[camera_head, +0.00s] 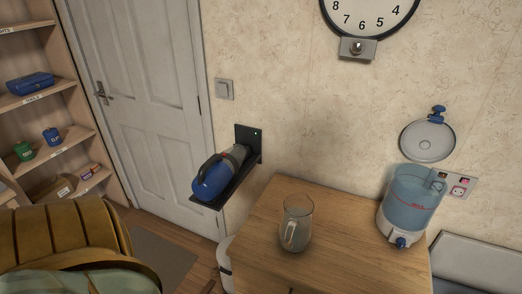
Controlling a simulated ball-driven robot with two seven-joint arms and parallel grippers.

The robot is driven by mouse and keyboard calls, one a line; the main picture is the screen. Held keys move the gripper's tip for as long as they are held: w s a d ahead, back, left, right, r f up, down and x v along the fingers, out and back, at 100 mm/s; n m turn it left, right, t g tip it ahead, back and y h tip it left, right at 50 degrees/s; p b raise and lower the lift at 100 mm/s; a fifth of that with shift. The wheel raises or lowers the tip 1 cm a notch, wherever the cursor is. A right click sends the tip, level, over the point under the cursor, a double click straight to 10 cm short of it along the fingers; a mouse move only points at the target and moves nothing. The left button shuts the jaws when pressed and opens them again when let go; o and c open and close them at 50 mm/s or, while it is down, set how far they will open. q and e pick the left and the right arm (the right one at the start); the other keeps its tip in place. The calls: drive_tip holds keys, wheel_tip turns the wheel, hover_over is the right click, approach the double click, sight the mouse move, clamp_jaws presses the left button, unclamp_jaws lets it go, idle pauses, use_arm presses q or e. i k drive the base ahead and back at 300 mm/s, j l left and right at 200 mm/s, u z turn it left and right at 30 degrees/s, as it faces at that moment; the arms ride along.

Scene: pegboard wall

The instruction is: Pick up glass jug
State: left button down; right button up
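The glass jug (296,222) is clear and stands upright on the wooden cabinet top (345,262), left of its middle. Its handle faces the front left in the picture. Neither of my grippers shows in the head view, so nothing of mine is seen touching the jug.
A blue water container (411,203) with a tap stands at the cabinet's right. A blue handheld device (221,174) rests on a black wall bracket, left of the jug. Shelves (42,99) and a white door (143,92) are at left. Cabinet top between jug and container is clear.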

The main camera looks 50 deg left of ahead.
sight(295, 227)
drive_tip(key=u, duration=1.2)
